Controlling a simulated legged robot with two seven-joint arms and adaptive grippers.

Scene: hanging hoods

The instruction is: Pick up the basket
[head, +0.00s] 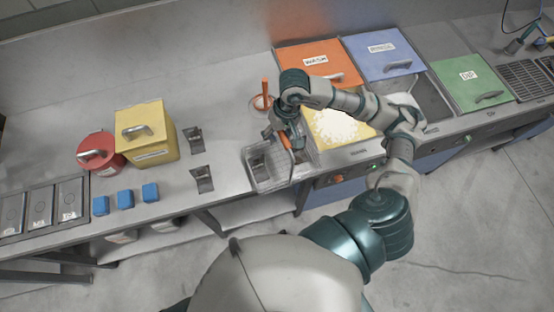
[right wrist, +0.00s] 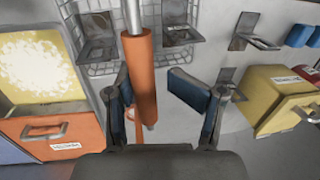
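The wire basket (head: 268,163) stands at the front edge of the counter, left of the yellow-topped fryer section. Its orange handle (head: 284,142) rises towards my right gripper (head: 286,132). In the right wrist view, the orange handle (right wrist: 140,75) with its metal rod lies between the blue-padded fingers of my right gripper (right wrist: 150,82). The fingers are apart, with a clear gap on the handle's right side; I cannot tell whether the left finger touches it. The basket's mesh (right wrist: 72,30) shows behind, partly hidden. My left gripper is not in view.
An orange upright utensil (head: 265,90) stands behind the basket. Orange (head: 305,62), blue (head: 383,52) and green (head: 470,80) lids are at the right. A yellow box (head: 146,130), red pot (head: 98,150) and blue blocks (head: 125,199) are left. Metal brackets (head: 202,178) stand left of the basket.

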